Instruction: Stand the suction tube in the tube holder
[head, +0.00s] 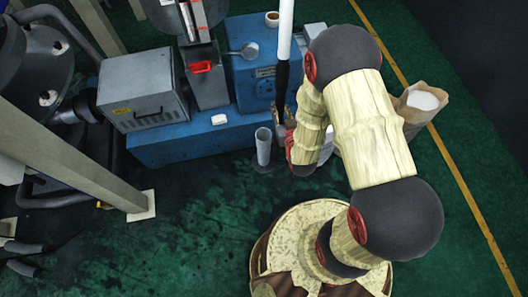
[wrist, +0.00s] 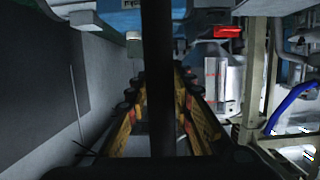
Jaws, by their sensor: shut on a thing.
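The suction tube is long and upright, with a white upper part (head: 286,28) and a black lower part (head: 282,82). My gripper (head: 282,122) is shut on its black part. In the wrist view the black tube (wrist: 159,70) runs down the middle between the yellow-and-black fingers of my gripper (wrist: 160,110). The tube's lower end is not clear in either view. The tube holder, a grey upright cylinder (head: 264,150), stands on the green floor just left of my gripper in the head view. The tube appears to the right of it and apart from it.
A blue machine base (head: 185,145) carries a grey box (head: 140,88) and a small white block (head: 219,119) behind the holder. An open sack (head: 416,108) stands right of my arm. A slanted beam (head: 75,160) is at left. The floor left of the holder is clear.

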